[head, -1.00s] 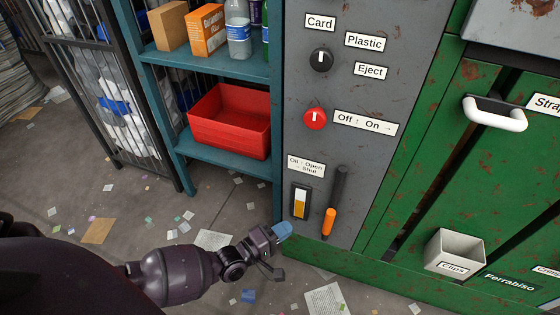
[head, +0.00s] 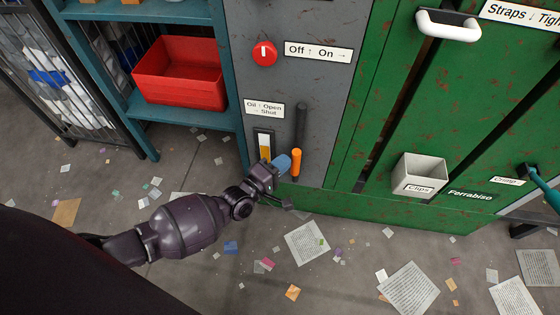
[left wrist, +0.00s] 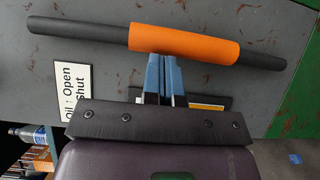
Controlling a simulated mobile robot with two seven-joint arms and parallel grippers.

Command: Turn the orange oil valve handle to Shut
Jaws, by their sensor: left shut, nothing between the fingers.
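The oil valve handle is a dark bar with an orange grip (head: 296,163) at its lower end, on the grey panel. It stands about upright, in line with the up arrow for Open on the label (head: 264,109). My left gripper (head: 283,162) is at the left side of the orange grip, its blue fingers together and empty. In the left wrist view the shut fingertips (left wrist: 163,58) meet the edge of the orange grip (left wrist: 184,43); I cannot tell whether they touch. My right gripper is not in view.
An oil gauge (head: 265,146) is left of the handle, partly behind my gripper. A red knob (head: 264,52) sits above. A grey clips bin (head: 420,174) sticks out from the green machine at right. A red bin (head: 180,72) stands on the teal shelf. Paper litters the floor.

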